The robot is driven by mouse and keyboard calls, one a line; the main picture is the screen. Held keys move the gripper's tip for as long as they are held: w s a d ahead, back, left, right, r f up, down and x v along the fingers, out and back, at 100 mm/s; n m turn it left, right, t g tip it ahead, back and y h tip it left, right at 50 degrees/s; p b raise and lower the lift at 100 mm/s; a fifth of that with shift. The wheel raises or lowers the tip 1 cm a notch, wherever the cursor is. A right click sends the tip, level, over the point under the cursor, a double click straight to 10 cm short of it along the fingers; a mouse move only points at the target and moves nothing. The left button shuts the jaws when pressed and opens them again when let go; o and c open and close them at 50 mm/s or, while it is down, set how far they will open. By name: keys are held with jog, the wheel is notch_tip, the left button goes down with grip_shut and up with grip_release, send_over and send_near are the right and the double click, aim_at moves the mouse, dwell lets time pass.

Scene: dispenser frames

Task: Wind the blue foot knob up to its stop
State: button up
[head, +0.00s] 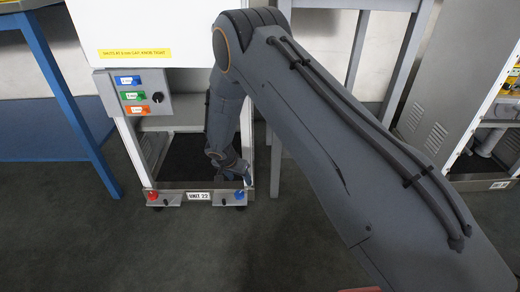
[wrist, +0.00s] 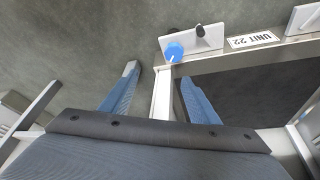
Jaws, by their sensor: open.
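The blue foot knob (wrist: 174,50) sits at the corner of the unit's base frame in the wrist view, with a white mark on its side. In the head view the blue knob (head: 239,196) is at the right front foot, below my gripper (head: 242,172). In the wrist view my gripper (wrist: 160,74) is open, with two blue ribbed fingers. The knob lies just beyond the fingertips, nearer the right one, and appears apart from both. A pale frame edge shows between the fingers. Nothing is held.
A red knob (head: 153,196) is at the left front foot. A "UNIT 22" plate (head: 198,196) is on the front rail. A small bracket with a dark peg (wrist: 202,30) stands beside the blue knob. A blue table (head: 70,90) is at left; floor in front is clear.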

jog(key=s+d+r+p, duration=0.2)
jog(key=d+r+p, duration=0.1)
jog(key=r, duration=0.5)
jog(key=s+d+r+n+g+p, duration=0.1)
jog(key=s+d+r+p, duration=0.2)
jog(key=r, duration=0.6)
jog(key=shift+s+d+r+p, duration=0.3)
jog(key=shift+d+p, duration=0.35)
jog(key=shift+d, duration=0.3)
